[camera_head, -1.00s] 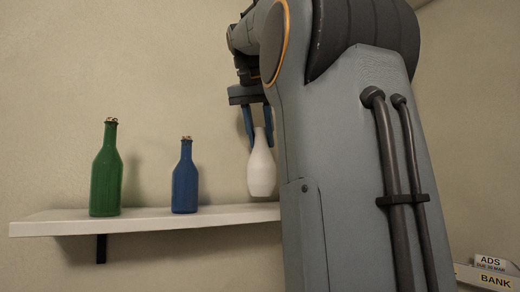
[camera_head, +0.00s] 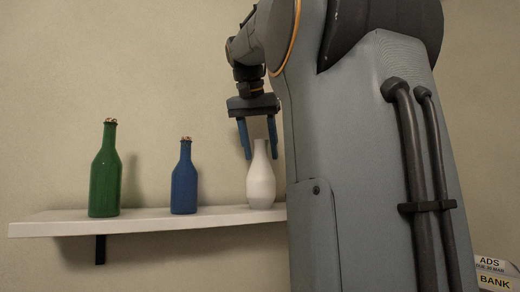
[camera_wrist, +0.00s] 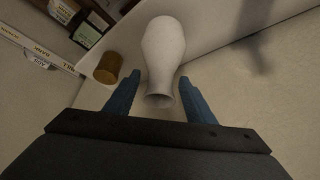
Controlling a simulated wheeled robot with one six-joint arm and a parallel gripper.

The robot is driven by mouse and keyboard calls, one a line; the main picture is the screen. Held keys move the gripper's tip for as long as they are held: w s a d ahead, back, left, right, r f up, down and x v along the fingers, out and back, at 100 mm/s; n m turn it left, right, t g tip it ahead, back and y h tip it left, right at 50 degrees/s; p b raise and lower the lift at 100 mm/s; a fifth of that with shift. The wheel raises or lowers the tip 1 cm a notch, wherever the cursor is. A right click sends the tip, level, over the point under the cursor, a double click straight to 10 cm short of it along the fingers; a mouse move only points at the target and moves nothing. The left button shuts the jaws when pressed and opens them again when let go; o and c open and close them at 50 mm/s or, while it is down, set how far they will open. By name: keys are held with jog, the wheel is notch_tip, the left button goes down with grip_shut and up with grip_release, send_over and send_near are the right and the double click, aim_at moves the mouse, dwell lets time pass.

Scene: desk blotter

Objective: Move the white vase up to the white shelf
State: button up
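The white vase (camera_head: 261,182) stands upright on the right part of the white shelf (camera_head: 130,222) in the head view. My gripper (camera_head: 260,152) is open, with its two blue fingers apart on either side of the vase's neck and not visibly touching it. In the wrist view the vase (camera_wrist: 163,50) lies between and beyond the open fingertips (camera_wrist: 158,85), its mouth facing the camera.
A blue bottle (camera_head: 185,182) and a green bottle (camera_head: 105,178) stand on the shelf to the left of the vase. Labelled items (camera_head: 493,272) show at the lower right. A brown cylinder (camera_wrist: 108,68) shows in the wrist view.

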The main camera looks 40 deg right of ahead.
jog(key=shift+r, duration=0.2)
jog(key=v, duration=1.2)
